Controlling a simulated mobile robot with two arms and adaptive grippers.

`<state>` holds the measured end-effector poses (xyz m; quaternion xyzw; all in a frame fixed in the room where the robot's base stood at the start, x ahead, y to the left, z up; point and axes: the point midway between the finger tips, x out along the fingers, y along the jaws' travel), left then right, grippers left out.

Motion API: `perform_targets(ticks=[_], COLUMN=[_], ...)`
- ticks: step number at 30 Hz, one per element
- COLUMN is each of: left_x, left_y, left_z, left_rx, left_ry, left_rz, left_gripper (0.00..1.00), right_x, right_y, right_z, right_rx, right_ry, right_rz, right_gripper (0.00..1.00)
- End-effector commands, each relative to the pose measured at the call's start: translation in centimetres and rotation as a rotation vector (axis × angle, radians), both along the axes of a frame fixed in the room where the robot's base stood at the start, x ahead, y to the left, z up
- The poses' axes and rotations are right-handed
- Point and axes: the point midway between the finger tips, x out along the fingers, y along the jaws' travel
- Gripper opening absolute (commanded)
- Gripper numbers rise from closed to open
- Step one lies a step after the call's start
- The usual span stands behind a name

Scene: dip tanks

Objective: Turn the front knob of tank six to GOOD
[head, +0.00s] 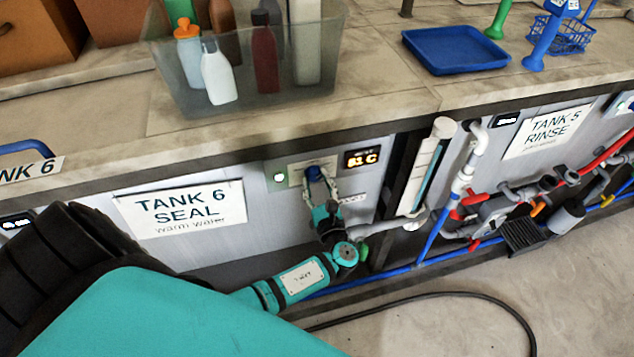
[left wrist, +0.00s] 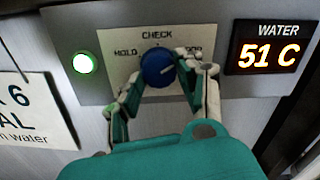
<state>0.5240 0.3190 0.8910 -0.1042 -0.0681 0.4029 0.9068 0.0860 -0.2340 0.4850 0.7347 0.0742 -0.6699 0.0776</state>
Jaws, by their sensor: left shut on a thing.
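The front knob of tank six is a round blue knob (left wrist: 157,68) on a pale plate, and it also shows in the head view (head: 316,174). My left gripper (left wrist: 158,74) is shut on the knob, one finger on each side; in the head view the gripper (head: 318,180) reaches up to it from below. The plate reads HOLD at left and CHECK on top. The label at right is partly hidden by a finger. A white mark on the knob points toward the right-hand label. My right gripper is not in view.
A lit display (left wrist: 268,55) reads WATER 51 C, right of the knob. A green lamp (left wrist: 83,63) glows at left. The TANK 6 SEAL sign (head: 184,209) hangs left of the panel. Pipes and valves (head: 480,210) stand out at right. A bin of bottles (head: 250,100) stands on the counter above.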

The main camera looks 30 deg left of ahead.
Motion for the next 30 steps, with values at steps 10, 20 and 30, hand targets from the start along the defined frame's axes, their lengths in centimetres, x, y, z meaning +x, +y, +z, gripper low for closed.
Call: perform_targets(ticks=[10, 20, 30], left_x=[-0.1, -1.4, -6.1], left_y=[0.0, -1.6, -6.8], left_z=[-0.1, -0.2, -0.5], left_rx=[-0.001, -0.005, -0.004], left_ry=[0.003, 0.003, 0.005], left_rz=[-0.001, -0.002, -0.001], left_gripper=[0.6, 0.6, 0.6], right_x=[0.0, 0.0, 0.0], right_y=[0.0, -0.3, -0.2], right_z=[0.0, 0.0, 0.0], right_rx=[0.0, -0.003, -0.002], right_ry=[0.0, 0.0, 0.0], right_rz=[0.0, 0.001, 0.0], right_gripper=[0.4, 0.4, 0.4])
